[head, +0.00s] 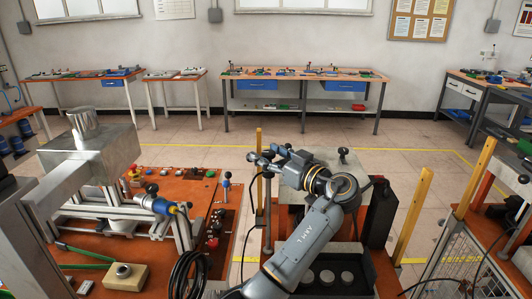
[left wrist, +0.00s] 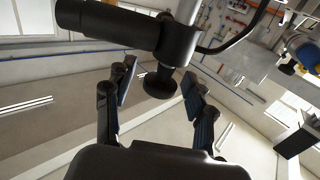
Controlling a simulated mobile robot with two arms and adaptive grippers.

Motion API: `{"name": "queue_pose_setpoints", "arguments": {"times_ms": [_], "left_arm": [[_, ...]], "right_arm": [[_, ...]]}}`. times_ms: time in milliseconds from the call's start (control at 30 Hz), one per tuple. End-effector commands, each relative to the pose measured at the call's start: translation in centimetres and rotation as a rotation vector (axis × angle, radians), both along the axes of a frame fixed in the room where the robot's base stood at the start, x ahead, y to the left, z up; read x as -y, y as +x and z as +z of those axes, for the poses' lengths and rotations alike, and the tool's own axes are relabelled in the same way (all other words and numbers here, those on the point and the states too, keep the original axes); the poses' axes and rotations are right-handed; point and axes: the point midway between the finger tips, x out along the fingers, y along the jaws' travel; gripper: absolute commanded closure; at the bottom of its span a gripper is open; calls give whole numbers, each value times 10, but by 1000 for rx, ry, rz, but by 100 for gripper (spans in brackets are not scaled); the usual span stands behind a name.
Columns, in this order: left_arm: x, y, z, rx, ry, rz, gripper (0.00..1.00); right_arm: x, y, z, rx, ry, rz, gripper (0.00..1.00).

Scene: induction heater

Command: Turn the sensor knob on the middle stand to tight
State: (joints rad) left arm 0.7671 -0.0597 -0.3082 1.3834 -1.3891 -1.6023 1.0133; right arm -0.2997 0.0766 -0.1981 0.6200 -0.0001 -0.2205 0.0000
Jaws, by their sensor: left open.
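A black knob (left wrist: 158,83) with a round flared end shows in the left wrist view, below a thick black cylinder (left wrist: 108,22) and beside a grey post (left wrist: 188,10). My left gripper (left wrist: 160,88) is open, with one finger on each side of the knob. I cannot tell if either finger touches it. In the head view my left gripper (head: 265,160) is at the top of a thin upright stand rod (head: 268,215); the knob is too small and covered to make out there. My right gripper is not in view.
An orange bench (head: 150,260) at left carries a metal box (head: 95,152), a blue-tipped rod (head: 226,184) and black cables (head: 190,270). Yellow posts (head: 413,215) stand around the middle station. Workbenches (head: 300,75) line the back wall, with free floor before them.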

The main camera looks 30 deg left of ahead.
Motion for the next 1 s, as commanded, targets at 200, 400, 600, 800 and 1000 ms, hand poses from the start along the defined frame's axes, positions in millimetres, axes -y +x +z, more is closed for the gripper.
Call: {"name": "queue_pose_setpoints", "arguments": {"times_ms": [200,400,600,800,1000], "left_arm": [[0,0,0,-1,0,0,74],[0,0,0,-1,0,0,99],[0,0,-1,0,1,-22,100],[-1,-1,-3,3,0,-108,100],[-1,-1,-3,6,-1,-263,100]], "right_arm": [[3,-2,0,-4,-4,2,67],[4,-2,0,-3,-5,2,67],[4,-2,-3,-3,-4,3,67],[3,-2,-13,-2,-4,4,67],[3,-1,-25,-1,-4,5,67]]}}
